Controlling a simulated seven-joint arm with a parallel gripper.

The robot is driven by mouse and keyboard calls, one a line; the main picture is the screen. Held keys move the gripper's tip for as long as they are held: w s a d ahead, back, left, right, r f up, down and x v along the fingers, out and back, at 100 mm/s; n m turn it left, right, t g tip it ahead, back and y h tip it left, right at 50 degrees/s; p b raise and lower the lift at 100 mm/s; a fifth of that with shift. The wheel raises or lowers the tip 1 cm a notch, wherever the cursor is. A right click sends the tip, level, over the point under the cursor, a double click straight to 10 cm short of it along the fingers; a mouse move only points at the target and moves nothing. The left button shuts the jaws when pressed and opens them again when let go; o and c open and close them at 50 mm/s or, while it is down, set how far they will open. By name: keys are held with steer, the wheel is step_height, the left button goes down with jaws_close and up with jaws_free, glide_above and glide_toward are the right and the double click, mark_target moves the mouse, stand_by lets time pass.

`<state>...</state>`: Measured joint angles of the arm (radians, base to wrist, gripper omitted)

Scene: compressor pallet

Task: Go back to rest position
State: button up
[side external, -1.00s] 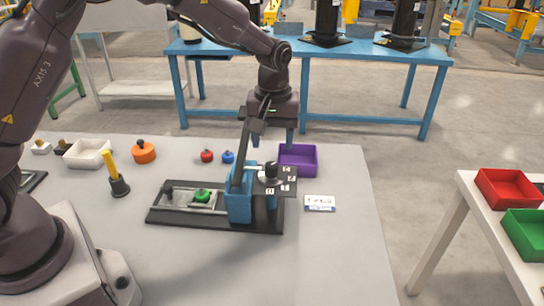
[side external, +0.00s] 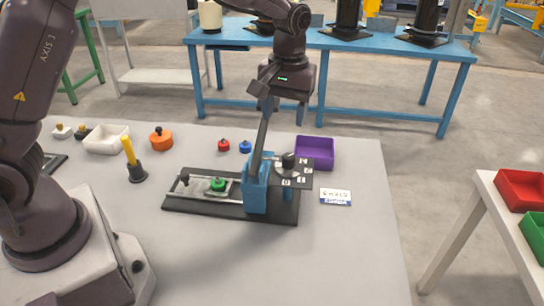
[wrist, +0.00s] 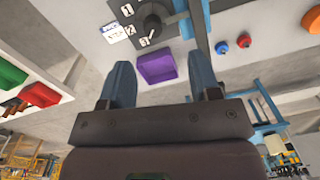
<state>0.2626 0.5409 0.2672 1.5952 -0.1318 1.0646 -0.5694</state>
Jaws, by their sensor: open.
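My gripper (wrist: 160,64) is open, with its two blue-grey fingers spread and nothing visible between them in the wrist view. The fixture has a blue press body (side external: 257,186), a dark lever (side external: 263,135) leaning up, and a round dial (side external: 287,166) with numbered tiles. The lever top appears close to my gripper; contact cannot be told. A green knobbed part (side external: 218,184) sits on the fixture's rail.
A purple bin (side external: 315,165) stands right of the fixture, near a white label card (side external: 336,196). The table's front right is clear.

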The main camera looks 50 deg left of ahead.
steer(key=s+a+r+m+t, duration=0.1)
steer(key=s+r+m+t, duration=0.2)
steer(key=s, duration=0.9)
steer(key=s+a+r+m+t, duration=0.1)
steer(key=s+r+m+t, duration=0.2)
steer(key=s+r, duration=0.6)
steer(key=s+m, duration=0.1)
steer(key=s, duration=0.2)
steer(key=shift+a, duration=0.3)
